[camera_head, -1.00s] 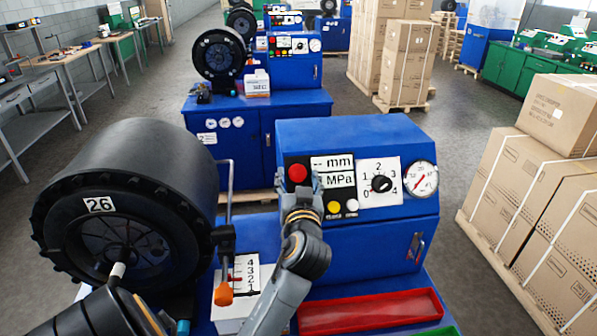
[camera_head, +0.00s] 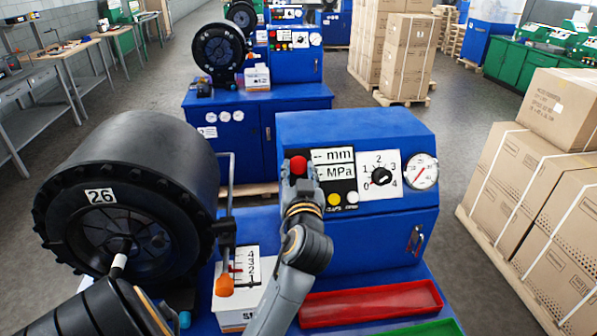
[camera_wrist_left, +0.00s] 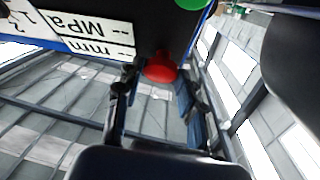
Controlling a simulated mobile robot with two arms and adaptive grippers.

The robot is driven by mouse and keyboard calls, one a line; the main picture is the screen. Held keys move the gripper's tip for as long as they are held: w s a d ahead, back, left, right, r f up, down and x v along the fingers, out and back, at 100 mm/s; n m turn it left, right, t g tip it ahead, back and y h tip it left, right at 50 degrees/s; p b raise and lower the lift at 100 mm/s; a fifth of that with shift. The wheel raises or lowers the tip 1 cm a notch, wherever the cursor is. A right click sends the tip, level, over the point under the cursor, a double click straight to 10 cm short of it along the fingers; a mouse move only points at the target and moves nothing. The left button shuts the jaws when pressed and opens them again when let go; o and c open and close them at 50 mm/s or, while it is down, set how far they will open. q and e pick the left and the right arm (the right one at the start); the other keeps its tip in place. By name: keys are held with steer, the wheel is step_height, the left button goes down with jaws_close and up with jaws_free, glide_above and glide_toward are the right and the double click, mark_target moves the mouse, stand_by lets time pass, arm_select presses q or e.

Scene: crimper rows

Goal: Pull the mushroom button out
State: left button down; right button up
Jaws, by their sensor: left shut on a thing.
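The red mushroom button (camera_head: 298,164) is on a black panel at the upper left of the blue machine's control face, beside the "mm" and "MPa" displays (camera_head: 333,164). It also shows in the left wrist view (camera_wrist_left: 161,68), between my two dark fingers. My left gripper (camera_head: 303,180) is at the button, shut on it, with its fingers on either side. The fingers and wrist partly cover the panel below the button. How far the button stands out from the panel cannot be told. My right gripper does not show.
Right of the button are a black dial (camera_head: 381,176) and a pressure gauge (camera_head: 422,170). Below are a yellow button (camera_head: 334,199) and a white button (camera_head: 352,198). A lever with an orange knob (camera_head: 224,286) and a large black drum (camera_head: 140,190) stand left. A red tray (camera_head: 370,303) lies below.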

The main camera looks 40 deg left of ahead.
arm_select(q)
steer(key=c, duration=0.8)
jaws_free()
steer(key=shift+r, duration=0.1)
steer(key=shift+s+d, duration=0.1)
steer(key=shift+d, duration=0.1)
steer(key=v, duration=0.7)
steer(key=shift+s+d, duration=0.1)
steer(key=shift+d, duration=0.05)
